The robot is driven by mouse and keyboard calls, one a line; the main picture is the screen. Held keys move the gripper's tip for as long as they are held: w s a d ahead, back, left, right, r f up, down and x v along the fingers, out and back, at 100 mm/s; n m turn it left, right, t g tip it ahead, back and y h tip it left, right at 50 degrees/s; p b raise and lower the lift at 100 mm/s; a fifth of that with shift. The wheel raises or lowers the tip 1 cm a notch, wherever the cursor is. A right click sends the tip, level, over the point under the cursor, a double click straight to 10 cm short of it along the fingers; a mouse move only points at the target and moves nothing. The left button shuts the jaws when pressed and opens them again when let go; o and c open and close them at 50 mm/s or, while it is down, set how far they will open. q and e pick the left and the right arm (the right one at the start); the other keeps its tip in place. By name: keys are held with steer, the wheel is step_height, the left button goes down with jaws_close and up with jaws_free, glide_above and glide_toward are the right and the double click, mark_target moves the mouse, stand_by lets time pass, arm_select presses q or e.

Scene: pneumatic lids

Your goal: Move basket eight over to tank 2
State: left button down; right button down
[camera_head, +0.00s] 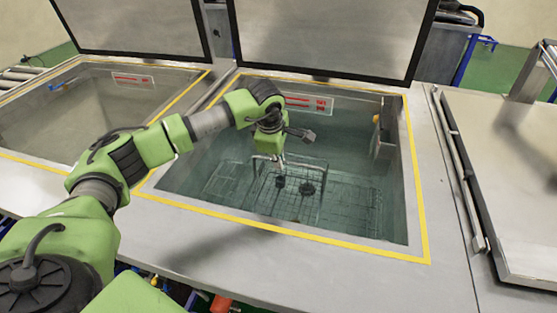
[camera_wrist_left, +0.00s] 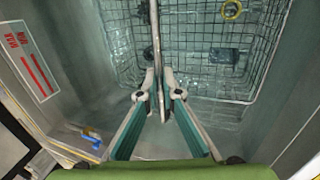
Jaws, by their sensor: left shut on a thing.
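A wire basket (camera_head: 322,200) sits in the water of the middle tank (camera_head: 420,200), with an upright handle (camera_head: 320,166) and a few dark parts inside. Its mesh also shows in the left wrist view (camera_wrist_left: 262,50). My left gripper (camera_head: 279,160) reaches down into this tank and is shut on the basket's handle. In the left wrist view the handle bar (camera_wrist_left: 155,30) runs between the fingertips (camera_wrist_left: 157,76). I cannot read a number on the basket or tell which tank is tank 2. My right gripper is not in view.
The left tank (camera_head: 40,112) is open and looks clear of baskets where visible. Raised lids (camera_head: 320,35) stand behind both open tanks. A closed metal lid (camera_head: 515,170) with a long bar lies at the right. A yellow ring (camera_wrist_left: 232,9) lies in the basket's far part.

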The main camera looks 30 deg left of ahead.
arm_select(q)
steer(key=c, duration=2.2)
jaws_free()
steer(key=shift+w+r, duration=0.1)
steer(key=shift+r, duration=0.1)
steer(key=shift+o, duration=0.2)
steer(key=w+p+v, duration=0.1)
steer(key=p+v, duration=0.3)
steer(key=v, duration=0.7)
steer(key=w+a+r+p+v, duration=0.1)
steer(key=p+v, duration=0.3)
steer(key=v, duration=0.8)
steer(key=shift+w+d+r, duration=0.3)
steer(key=shift+w, duration=0.2)
